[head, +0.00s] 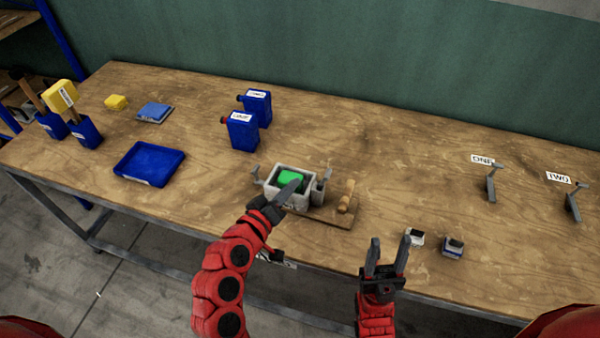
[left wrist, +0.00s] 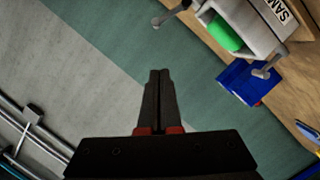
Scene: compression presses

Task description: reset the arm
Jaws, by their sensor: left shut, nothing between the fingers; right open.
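My left gripper (head: 286,192) is shut and empty. In the head view its fingers overlap the grey press box (head: 277,196) at the table's front middle; I cannot tell whether they touch it. A green block (head: 289,176) lies in the box. In the left wrist view the shut fingers (left wrist: 158,100) point over the green wall and grey floor, with the press box (left wrist: 262,28) and the green block (left wrist: 224,34) to the upper right.
A wooden board with a wooden handle (head: 347,196) adjoins the box. Blue canisters (head: 243,130) stand behind it, a blue tray (head: 149,164) to the left. Grey stands lie by labels ONE (head: 482,159) and TWO (head: 558,177). The right-middle tabletop is clear.

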